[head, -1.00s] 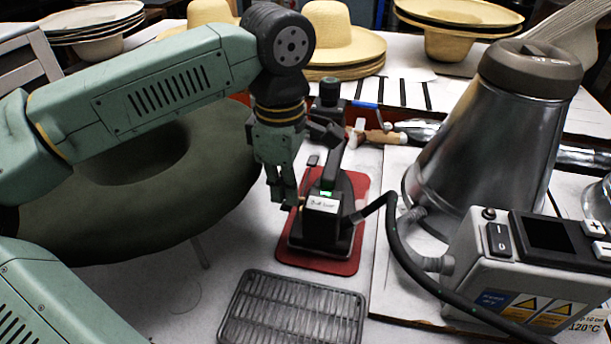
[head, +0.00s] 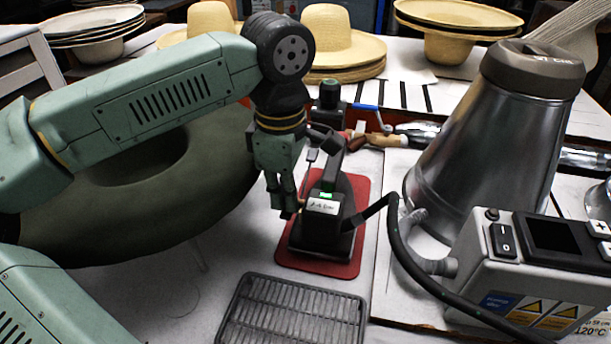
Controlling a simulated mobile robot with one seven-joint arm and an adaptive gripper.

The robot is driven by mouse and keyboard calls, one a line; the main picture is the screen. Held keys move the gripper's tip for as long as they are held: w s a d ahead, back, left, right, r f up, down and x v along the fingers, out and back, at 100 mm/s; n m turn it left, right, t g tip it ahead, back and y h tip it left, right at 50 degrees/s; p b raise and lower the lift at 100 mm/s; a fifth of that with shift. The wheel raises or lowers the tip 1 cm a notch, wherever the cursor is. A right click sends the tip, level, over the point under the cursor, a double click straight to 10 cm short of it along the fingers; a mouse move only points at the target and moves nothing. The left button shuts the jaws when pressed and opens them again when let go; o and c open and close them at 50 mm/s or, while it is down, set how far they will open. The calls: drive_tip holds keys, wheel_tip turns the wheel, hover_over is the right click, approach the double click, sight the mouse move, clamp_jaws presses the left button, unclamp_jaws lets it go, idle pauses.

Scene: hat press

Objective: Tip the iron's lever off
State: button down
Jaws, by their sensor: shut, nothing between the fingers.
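The black iron (head: 323,228) sits on a red mat (head: 346,267) in the middle of the head view. A small green light (head: 326,195) is lit on its near end, above a white label. A small copper-coloured part shows by the fingertips. Whether the fingers touch the iron is unclear.
A wire rack (head: 290,310) lies in front of the mat. A dark cable runs from the iron to a grey control box (head: 520,270) beside a metal cone-shaped vessel (head: 490,140). A big green ring-shaped form (head: 130,225) stands left. Straw hats (head: 340,40) are behind.

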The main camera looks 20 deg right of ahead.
wheel_tip(320, 180, up, 7)
drive_tip(key=p, duration=0.4)
drive_tip(key=shift+f, duration=0.2)
idle(0.5)
